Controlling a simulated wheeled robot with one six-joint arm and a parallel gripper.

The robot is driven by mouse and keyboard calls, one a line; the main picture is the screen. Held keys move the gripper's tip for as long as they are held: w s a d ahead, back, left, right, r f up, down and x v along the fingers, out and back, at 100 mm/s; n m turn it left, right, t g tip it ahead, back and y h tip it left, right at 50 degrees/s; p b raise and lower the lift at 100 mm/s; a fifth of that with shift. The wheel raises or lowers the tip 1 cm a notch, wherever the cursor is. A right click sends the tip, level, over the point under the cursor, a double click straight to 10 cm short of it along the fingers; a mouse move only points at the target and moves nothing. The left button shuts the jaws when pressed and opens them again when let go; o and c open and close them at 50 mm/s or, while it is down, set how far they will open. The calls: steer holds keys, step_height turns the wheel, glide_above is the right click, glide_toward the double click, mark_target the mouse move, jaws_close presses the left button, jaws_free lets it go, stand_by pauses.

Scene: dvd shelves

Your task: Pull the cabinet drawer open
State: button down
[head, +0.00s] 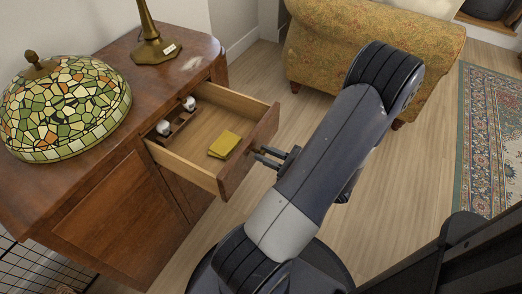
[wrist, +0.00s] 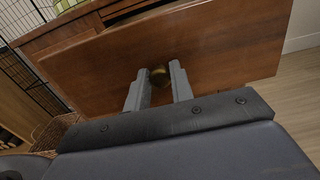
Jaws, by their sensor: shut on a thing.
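The wooden cabinet (head: 110,215) stands at the left in the head view. Its drawer (head: 190,152) is pulled well out, and its inside shows from above. In the wrist view the drawer front (wrist: 225,45) fills much of the picture. A round brass knob (wrist: 159,76) sits on the drawer front, between my gripper's fingers. My gripper (head: 262,156) is shut on the knob, with both fingers at its sides; it also shows in the wrist view (wrist: 158,82). In the head view the knob is mostly hidden by the fingers.
A yellow item (head: 224,144) and a dark holder with white pieces (head: 177,116) lie in the drawer. A stained-glass lamp shade (head: 66,108) and a brass lamp base (head: 154,48) are on the cabinet top. A patterned armchair (head: 330,45) stands behind my arm. Some wooden floor is clear.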

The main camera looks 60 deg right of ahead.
steer(key=shift+s, duration=0.25)
steer(key=c, duration=1.3)
jaws_free()
steer(key=shift+o, duration=0.2)
steer(key=s+p, duration=0.2)
steer(key=s, duration=0.8)
steer(key=shift+s+d, duration=0.4)
steer(key=shift+w+a+b, duration=0.2)
steer(key=shift+w+b, duration=0.3)
steer(key=shift+w, duration=2.4)
steer(key=shift+w+a+b, duration=0.2)
steer(key=shift+w+b, duration=0.3)
steer(key=shift+w, duration=2.35)
